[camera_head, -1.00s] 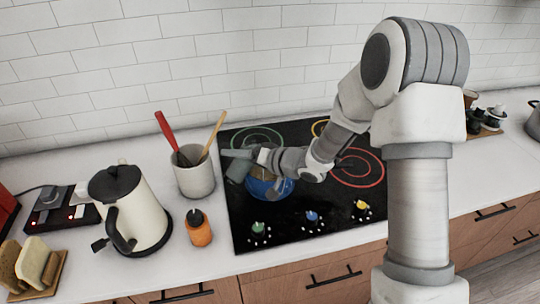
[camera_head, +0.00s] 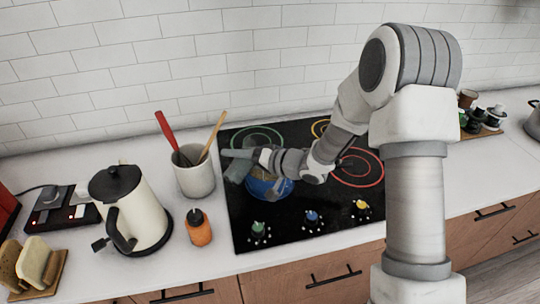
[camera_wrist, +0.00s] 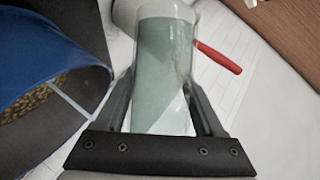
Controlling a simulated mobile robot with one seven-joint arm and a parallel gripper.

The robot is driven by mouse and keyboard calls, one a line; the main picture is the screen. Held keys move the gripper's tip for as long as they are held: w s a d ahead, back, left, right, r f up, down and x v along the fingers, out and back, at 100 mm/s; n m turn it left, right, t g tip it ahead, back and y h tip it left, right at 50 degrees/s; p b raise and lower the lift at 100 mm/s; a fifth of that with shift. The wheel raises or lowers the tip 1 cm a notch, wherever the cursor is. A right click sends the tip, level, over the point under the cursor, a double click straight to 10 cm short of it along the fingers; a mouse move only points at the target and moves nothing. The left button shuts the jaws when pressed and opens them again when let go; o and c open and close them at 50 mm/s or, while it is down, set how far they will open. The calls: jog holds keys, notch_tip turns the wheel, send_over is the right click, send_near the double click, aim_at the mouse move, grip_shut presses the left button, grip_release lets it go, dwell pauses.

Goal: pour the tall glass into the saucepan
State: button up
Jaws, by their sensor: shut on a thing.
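The tall glass (camera_wrist: 165,60) is clear with a pale grey-green tint and stands out between my fingers in the wrist view. My gripper (camera_wrist: 165,98) is shut on it, one finger on each side. The blue saucepan (camera_wrist: 40,40) is beside the glass at the left of the wrist view, with yellow-brown grainy stuff inside. In the head view the saucepan (camera_head: 268,190) sits on the black cooktop, partly hidden by my gripper (camera_head: 242,163), which is over its left side. I cannot tell the glass's exact tilt or how much it holds.
A utensil crock (camera_head: 195,178) with a red-handled tool stands left of the cooktop (camera_head: 300,222). Nearby are an orange bottle (camera_head: 198,230) and a cream kettle (camera_head: 135,212). The counter in front of the bottle is clear.

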jog(key=shift+f+m+y, duration=0.15)
jog(key=shift+m+y, duration=0.15)
jog(key=shift+m, duration=0.2)
dwell(0.4)
jog(key=shift+r+m+g+y+p, duration=0.35)
jog(key=shift+r+m, duration=0.15)
jog(key=shift+m, duration=0.1)
dwell(0.7)
jog(key=shift+w+d+f+m+y+p, duration=0.3)
jog(key=shift+w+d+m+p, duration=0.25)
jog(key=shift+p, duration=0.45)
jog(key=shift+w+r+m+y+p, duration=0.15)
jog(key=shift+r+m+y+p, duration=0.45)
jog(key=shift+p, duration=0.55)
